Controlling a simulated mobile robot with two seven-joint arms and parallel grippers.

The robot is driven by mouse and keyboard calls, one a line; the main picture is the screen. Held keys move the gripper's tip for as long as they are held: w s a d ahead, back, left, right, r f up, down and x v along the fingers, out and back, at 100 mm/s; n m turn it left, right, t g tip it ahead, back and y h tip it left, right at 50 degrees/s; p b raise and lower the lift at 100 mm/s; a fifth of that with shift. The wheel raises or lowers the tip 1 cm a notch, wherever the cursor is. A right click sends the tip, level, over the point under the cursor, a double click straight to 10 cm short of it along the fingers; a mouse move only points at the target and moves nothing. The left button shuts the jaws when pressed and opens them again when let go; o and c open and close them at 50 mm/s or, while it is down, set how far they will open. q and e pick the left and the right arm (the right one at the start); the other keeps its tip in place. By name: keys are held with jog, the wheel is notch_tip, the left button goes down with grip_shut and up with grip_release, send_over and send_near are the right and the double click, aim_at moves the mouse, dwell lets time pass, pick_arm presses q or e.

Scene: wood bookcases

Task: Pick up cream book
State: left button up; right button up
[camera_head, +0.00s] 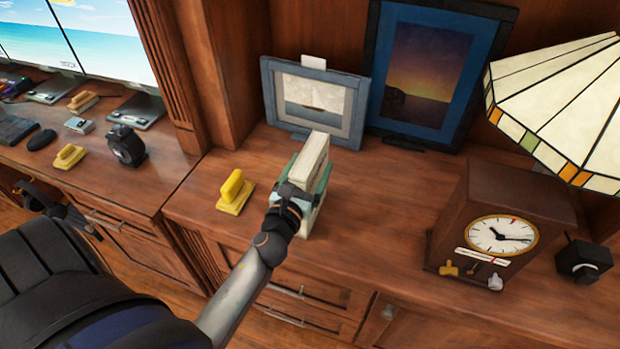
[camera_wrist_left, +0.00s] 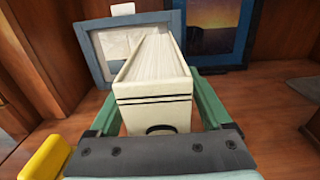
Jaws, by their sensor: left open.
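The cream book (camera_head: 313,156) stands upright on the wooden cabinet top, in front of a small framed picture. In the left wrist view the book (camera_wrist_left: 155,103) shows its banded spine and page edges. My left gripper (camera_head: 303,182) is open, with its green fingers on either side of the book. In the left wrist view, the fingers of the gripper (camera_wrist_left: 160,118) flank the spine, and the book does not look clamped. My right gripper is not in view.
A yellow object (camera_head: 235,192) sits just left of the book. The small blue-grey frame (camera_head: 270,88) and a larger dark-blue frame (camera_head: 378,50) stand behind. A wooden clock (camera_head: 510,190) and a stained-glass lamp (camera_head: 570,110) are right. The top between book and clock is clear.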

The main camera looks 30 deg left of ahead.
pick_arm(q)
jog(key=shift+w, duration=0.15)
jog(key=shift+c, duration=0.4)
grip_shut()
dwell(1.0)
jog(key=shift+r, duration=0.2)
